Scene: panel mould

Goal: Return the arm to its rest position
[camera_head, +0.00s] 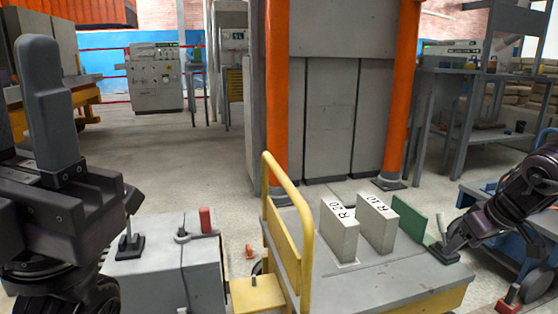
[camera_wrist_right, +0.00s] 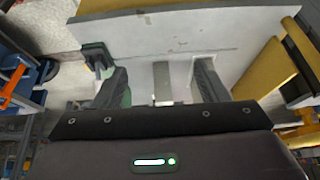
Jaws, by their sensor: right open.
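My right arm comes in from the right in the head view, with its gripper (camera_head: 452,240) low beside the right edge of the cart. In the right wrist view the gripper (camera_wrist_right: 162,85) is open, its two dark fingers well apart. A pale grey piece shows between the fingers there; I cannot tell whether it is near or touching. My left arm fills the left edge of the head view, with one dark upright finger (camera_head: 55,110) showing; its opening is not clear.
A grey box (camera_head: 165,270) stands left. Orange posts (camera_head: 277,100) rise behind. Right of the cart is a blue trolley.

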